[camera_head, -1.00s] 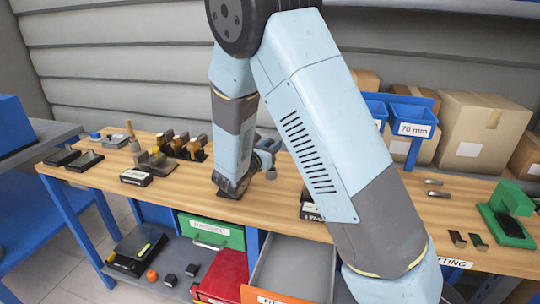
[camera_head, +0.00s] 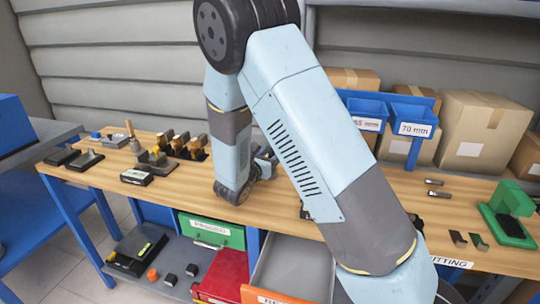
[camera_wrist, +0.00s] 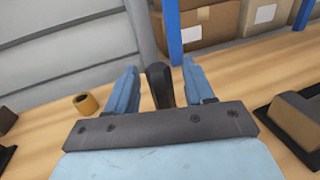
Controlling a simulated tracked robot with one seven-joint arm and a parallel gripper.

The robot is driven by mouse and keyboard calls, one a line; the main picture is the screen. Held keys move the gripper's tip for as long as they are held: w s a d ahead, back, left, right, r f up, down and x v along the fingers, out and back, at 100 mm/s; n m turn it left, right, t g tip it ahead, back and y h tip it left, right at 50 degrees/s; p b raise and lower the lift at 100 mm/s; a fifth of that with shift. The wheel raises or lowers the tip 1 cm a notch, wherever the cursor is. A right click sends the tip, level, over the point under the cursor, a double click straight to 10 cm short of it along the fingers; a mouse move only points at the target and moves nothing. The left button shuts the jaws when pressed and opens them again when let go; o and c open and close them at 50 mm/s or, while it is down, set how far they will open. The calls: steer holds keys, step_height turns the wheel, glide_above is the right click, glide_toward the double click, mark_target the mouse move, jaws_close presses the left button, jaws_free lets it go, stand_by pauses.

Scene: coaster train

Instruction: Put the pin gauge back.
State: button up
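In the wrist view a dark, upright, handle-like piece (camera_wrist: 160,86) stands between the two blue fingers of my gripper (camera_wrist: 160,64). A narrow gap shows on each side of it, so the fingers look open around it. I cannot tell whether this piece is the pin gauge; its lower end is hidden by the gripper's dark bar. In the head view my gripper (camera_head: 266,160) is low over the middle of the wooden bench (camera_head: 285,217), mostly hidden behind my arm.
A brass ring (camera_wrist: 86,103) lies left of my gripper. Blue bins (camera_head: 413,121), one labelled 70 mm, and cardboard boxes (camera_head: 480,130) stand behind. An open drawer (camera_head: 295,265) juts out in front. A green fixture (camera_head: 510,210) is at right; several blocks and tools are at left.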

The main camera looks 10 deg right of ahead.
steer(key=shift+r, duration=0.1)
steer(key=v, duration=1.2)
steer(key=s+d+r+m+g, duration=0.3)
steer(key=d+m+g, duration=0.15)
steer(key=d, duration=0.25)
steer(key=s+d+r+m+g, duration=0.4)
steer(key=d+m, duration=0.2)
steer(key=d, duration=0.1)
steer(key=s+d+r+m+g, duration=0.3)
steer(key=d+m+g, duration=0.15)
steer(key=d, duration=0.25)
steer(key=s+r+m+t+y, duration=0.4)
steer(key=s+r+m+y, duration=0.6)
steer(key=s+m, duration=0.3)
steer(key=shift+s+d+r+m+y, duration=0.15)
steer(key=shift+s+d+m+y, duration=0.2)
steer(key=shift+s, duration=0.55)
